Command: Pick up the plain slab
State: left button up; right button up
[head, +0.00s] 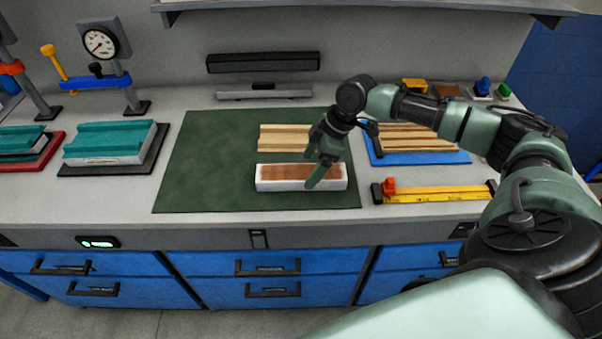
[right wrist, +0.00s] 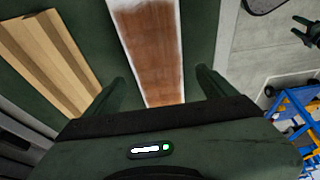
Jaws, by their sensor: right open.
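A flat white slab with a plain brown top (head: 275,178) lies on the green mat (head: 200,160), near its front edge; I take it as the plain slab. It also shows in the right wrist view (right wrist: 150,45), running between the fingers. My right gripper (head: 316,168) is open above the slab's right half, with its fingers hiding part of it. In the right wrist view the open fingers (right wrist: 163,82) stand on either side of the slab; contact cannot be told. A small dark green gripper, apparently my left (right wrist: 303,30), shows at the right edge there, its jaws unclear.
A ridged wooden slab (head: 284,137) lies just behind. Striped wooden panels sit on a blue tray (head: 455,157) at right, near a yellow bar clamp (head: 435,194). Teal-topped panels (head: 108,140) and a gauge press (head: 102,42) stand left. The mat's left part is clear.

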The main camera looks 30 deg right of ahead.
aim_at(306, 172)
jog(key=x, duration=0.3)
jog(key=shift+w+f+p, duration=0.15)
jog(key=shift+f+p, duration=0.15)
jog(key=shift+p, duration=0.05)
jog(key=shift+f, duration=0.1)
jog(key=c, duration=1.5)
pick_arm(q)
jog(key=shift+w+r, duration=0.55)
jog(key=shift+w, duration=0.15)
pick_arm(e)
jog(key=shift+o, duration=0.2)
pick_arm(q)
jog(key=shift+s, duration=0.1)
